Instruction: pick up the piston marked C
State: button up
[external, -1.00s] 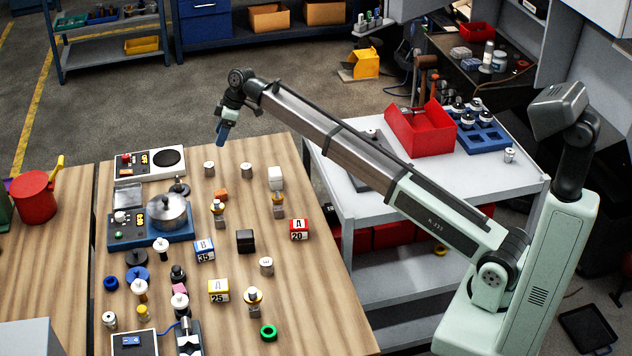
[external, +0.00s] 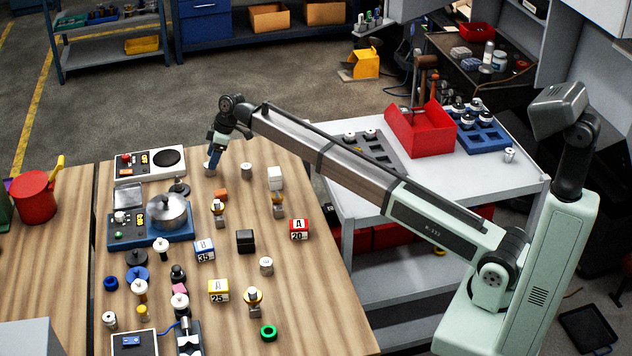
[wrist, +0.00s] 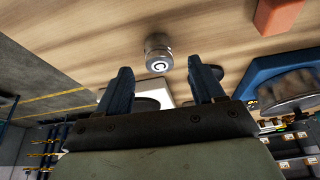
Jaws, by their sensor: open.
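The piston marked C (wrist: 158,64) is a short silver cylinder with a dark ring mark, read as a C, on its pale top. It stands upright on the wooden table. In the external view it is the metal cylinder (external: 207,167) at the table's far edge, partly hidden by my fingers. My gripper (external: 213,170) is open and points down right at this piston. In the wrist view the piston shows between and beyond the two blue fingertips. No contact can be made out.
Another metal cylinder (external: 246,171) stands to the right. An orange block (external: 221,195) is nearer. Several blocks and small parts cover the nearer table.

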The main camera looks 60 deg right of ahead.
jog(key=x, duration=0.4)
jog(key=shift+w+f, duration=0.15)
jog(key=shift+f, duration=0.1)
jog(key=c, duration=1.2)
